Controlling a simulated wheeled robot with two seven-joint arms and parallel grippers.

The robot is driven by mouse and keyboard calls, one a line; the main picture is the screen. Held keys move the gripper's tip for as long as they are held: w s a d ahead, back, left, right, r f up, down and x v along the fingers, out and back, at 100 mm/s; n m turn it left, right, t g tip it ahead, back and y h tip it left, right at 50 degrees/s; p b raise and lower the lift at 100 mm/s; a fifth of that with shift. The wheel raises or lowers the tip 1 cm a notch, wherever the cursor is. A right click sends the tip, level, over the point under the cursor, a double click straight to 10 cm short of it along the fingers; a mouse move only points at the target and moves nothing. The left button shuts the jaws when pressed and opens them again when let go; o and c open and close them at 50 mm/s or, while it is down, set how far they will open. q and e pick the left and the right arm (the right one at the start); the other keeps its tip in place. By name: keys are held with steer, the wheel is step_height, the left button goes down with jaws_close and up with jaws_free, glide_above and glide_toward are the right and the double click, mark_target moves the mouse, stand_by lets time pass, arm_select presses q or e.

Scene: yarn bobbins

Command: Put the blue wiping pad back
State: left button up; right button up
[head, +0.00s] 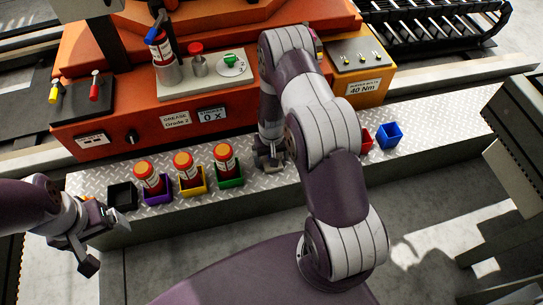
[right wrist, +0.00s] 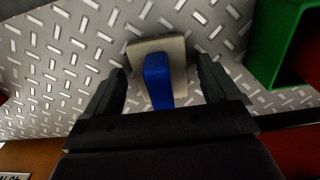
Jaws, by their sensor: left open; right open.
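The wiping pad (right wrist: 158,78) has a blue handle on a pale grey-beige block. In the right wrist view it lies on the diamond-plate shelf (right wrist: 60,75), between the two spread fingers of my right gripper (right wrist: 160,90). I cannot tell whether the fingers touch it. In the head view my right gripper (head: 269,158) is low over the shelf, right of the green box, and the pad is hidden there. My left gripper (head: 102,240) is open and empty in front of the shelf's left end. A small blue box (head: 389,136) stands on the shelf to the right.
Purple (head: 158,193), yellow (head: 193,185) and green (head: 230,178) boxes hold red containers with orange caps. A black box (head: 122,196) stands left of them, a red box (head: 367,140) beside the blue one. The orange machine (head: 130,135) rises behind. The shelf's right end is clear.

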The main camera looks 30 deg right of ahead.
step_height(320, 180, up, 12)
steer(key=p, duration=0.6)
steer(key=shift+f, duration=0.15)
step_height(320, 180, up, 7)
glide_above(267, 165)
steer(key=s+a+r+n+t, duration=0.1)
steer(key=s+a+r+n, duration=0.35)
steer(key=s+r, duration=0.85)
step_height(267, 165, up, 40)
steer(key=a+m+p, duration=0.1)
steer(key=p, duration=3.8)
steer(key=shift+w+a+f+m, duration=0.15)
steer(key=shift+a+f+m, duration=0.1)
steer(key=shift+a+m, duration=0.1)
